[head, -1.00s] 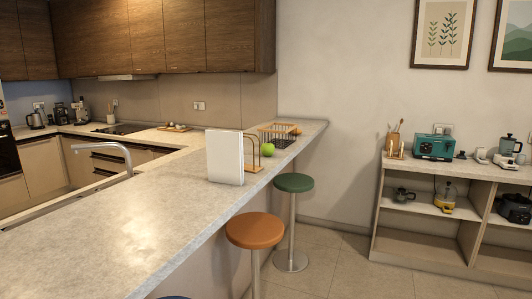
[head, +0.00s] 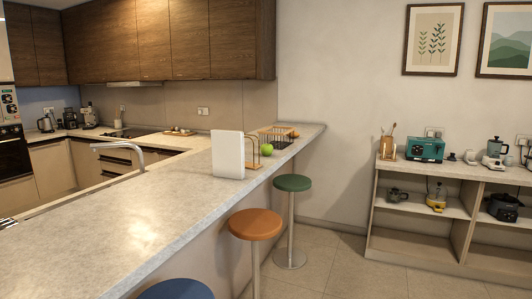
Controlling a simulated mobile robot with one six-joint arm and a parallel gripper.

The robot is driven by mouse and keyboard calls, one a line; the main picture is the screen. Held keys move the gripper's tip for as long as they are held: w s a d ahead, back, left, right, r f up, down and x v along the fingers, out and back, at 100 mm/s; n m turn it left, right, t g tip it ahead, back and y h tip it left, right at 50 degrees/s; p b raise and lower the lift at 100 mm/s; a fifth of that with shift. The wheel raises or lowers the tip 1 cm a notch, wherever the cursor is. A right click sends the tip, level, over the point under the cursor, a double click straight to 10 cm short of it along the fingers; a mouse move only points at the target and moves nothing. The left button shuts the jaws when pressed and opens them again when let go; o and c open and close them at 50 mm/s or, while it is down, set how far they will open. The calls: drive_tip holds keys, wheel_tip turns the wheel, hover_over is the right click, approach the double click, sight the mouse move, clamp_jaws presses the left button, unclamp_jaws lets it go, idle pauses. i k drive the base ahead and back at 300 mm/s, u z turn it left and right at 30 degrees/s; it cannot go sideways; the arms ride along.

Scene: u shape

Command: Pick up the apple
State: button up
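A green apple (head: 267,149) sits on the long stone counter (head: 150,215), near its right edge toward the far end. A wooden holder (head: 253,152) stands just left of the apple, and a white upright board or box (head: 228,154) stands left of that. A dark wire basket (head: 277,138) is behind the apple. My gripper is not in view.
A green stool (head: 291,184), an orange stool (head: 255,224) and a blue stool (head: 177,289) stand along the counter's right side. A shelf unit (head: 420,242) with small appliances is at the right. Open tiled floor (head: 325,268) lies between them.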

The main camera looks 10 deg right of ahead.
sight(267, 150)
drive_tip(key=u, duration=1.55)
drive_tip(key=k, duration=0.15)
drive_tip(key=z, duration=3.15)
drive_tip(key=i, duration=2.05)
drive_tip(key=u, duration=0.25)
